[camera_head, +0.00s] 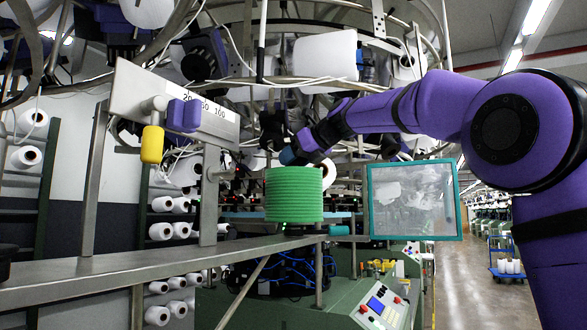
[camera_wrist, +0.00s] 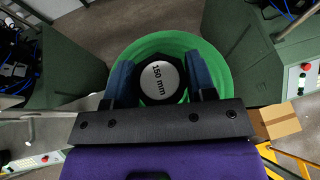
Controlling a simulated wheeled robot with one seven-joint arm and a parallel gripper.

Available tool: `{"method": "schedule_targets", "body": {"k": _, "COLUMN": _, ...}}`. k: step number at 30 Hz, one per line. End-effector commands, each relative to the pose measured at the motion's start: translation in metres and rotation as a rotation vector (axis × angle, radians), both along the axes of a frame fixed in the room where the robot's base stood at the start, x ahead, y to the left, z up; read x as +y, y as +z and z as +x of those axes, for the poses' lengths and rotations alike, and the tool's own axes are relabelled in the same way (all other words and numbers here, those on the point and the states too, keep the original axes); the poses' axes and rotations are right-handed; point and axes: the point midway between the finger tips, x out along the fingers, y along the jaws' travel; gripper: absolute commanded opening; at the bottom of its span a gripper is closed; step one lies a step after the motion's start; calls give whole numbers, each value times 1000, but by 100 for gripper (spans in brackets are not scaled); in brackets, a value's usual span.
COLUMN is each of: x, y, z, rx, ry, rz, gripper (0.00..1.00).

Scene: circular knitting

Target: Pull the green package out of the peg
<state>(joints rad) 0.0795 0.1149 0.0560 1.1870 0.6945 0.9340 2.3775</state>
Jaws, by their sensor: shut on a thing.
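The green package (camera_head: 294,194) is a ridged upright cylinder near the right end of the metal shelf in the head view. In the wrist view the green package (camera_wrist: 160,42) is a ring around a dark core, with a white disc (camera_wrist: 160,80) marked "150 mm" in its middle. My gripper (camera_head: 297,157) is at the package's top in the head view. In the wrist view the blue fingers of my gripper (camera_wrist: 161,82) lie on both sides of the disc, shut on the package at its core. The peg cannot be made out for certain; the package hides what is inside it.
The metal shelf (camera_head: 150,265) runs in from the left. A white marked plate (camera_head: 172,105) with a yellow piece (camera_head: 152,144) and a purple piece (camera_head: 184,115) stands left of the package. A teal-framed panel (camera_head: 412,161) is to the right. Machine parts crowd the space above.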

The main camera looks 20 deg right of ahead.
Motion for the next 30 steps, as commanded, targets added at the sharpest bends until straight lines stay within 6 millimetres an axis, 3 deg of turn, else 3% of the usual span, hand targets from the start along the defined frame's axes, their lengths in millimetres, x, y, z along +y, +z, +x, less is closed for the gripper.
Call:
{"method": "schedule_targets", "body": {"k": 18, "x": 1, "y": 70, "z": 0, "rx": -2, "ry": 1, "rz": 1, "gripper": 1}}
{"method": "schedule_targets", "body": {"k": 30, "x": 0, "y": 97, "z": 0, "rx": -1, "ry": 1, "rz": 1, "gripper": 1}}
